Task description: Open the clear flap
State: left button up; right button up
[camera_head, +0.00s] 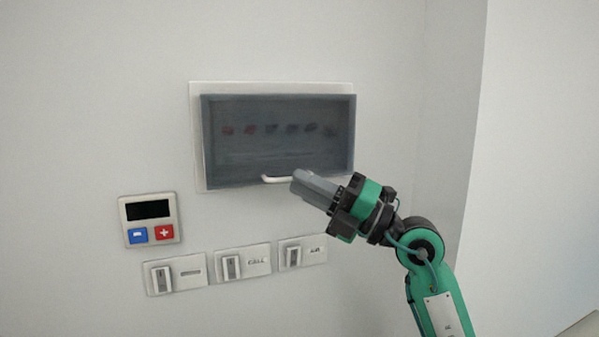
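The clear flap (280,112) is a dark, see-through cover on a pale wall-mounted frame, and it looks closed. Several small dark and reddish items show dimly in a row behind it. A white handle (277,179) runs along the flap's lower edge. My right gripper (299,183) reaches in from the lower right, its grey fingertips at the right end of the handle. The fingers hide that end, so I cannot tell whether they hold it. My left gripper is not in view.
Below left of the flap is a panel (149,209) with a dark display and blue minus and red plus buttons. Several switch plates (243,262) sit in a row beneath. A wall corner stands at right. The wall left of the flap is clear.

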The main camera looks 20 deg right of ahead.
jog(key=shift+x, duration=0.8)
grip_shut()
